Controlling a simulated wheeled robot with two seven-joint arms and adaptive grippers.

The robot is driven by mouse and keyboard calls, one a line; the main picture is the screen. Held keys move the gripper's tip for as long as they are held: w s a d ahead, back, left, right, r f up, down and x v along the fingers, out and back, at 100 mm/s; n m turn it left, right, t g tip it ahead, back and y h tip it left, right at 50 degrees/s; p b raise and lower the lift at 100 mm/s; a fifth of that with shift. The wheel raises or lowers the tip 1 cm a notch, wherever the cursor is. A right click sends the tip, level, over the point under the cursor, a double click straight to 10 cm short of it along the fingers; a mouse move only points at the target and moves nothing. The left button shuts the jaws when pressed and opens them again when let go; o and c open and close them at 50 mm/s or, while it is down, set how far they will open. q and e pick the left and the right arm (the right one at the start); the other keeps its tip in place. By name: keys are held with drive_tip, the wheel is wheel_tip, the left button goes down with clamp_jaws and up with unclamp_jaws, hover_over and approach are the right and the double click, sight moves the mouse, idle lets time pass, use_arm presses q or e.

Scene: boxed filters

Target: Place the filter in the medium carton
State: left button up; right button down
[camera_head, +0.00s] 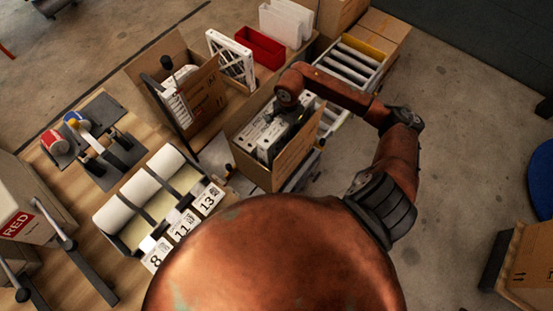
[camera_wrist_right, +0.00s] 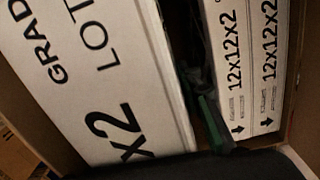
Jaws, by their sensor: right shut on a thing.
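An open brown carton (camera_head: 283,168) stands near the centre of the head view, with white filters (camera_head: 252,131) upright inside. My right gripper (camera_head: 290,108) reaches down into it from above and is shut on a white filter. In the right wrist view a large filter (camera_wrist_right: 95,75), printed "LOT" and "x2", fills the left side. My dark gripper finger with a green part (camera_wrist_right: 205,105) lies along its right side. Two filters marked 12x12x2 (camera_wrist_right: 245,70) stand side by side at right. The gripped edge is partly hidden. My left gripper is not in view.
Number cards and white rolls (camera_head: 125,213) are at front left.

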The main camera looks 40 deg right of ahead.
wheel_tip(320, 180, down, 10)
drive_tip(key=shift+r, duration=0.1)
idle(0.4)
drive_tip(key=shift+f+b, duration=0.5)
drive_tip(key=shift+f, duration=0.15)
drive_tip(key=c, duration=1.7)
unclamp_jaws()
drive_tip(key=shift+o, duration=0.2)
drive_tip(key=shift+r, duration=0.15)
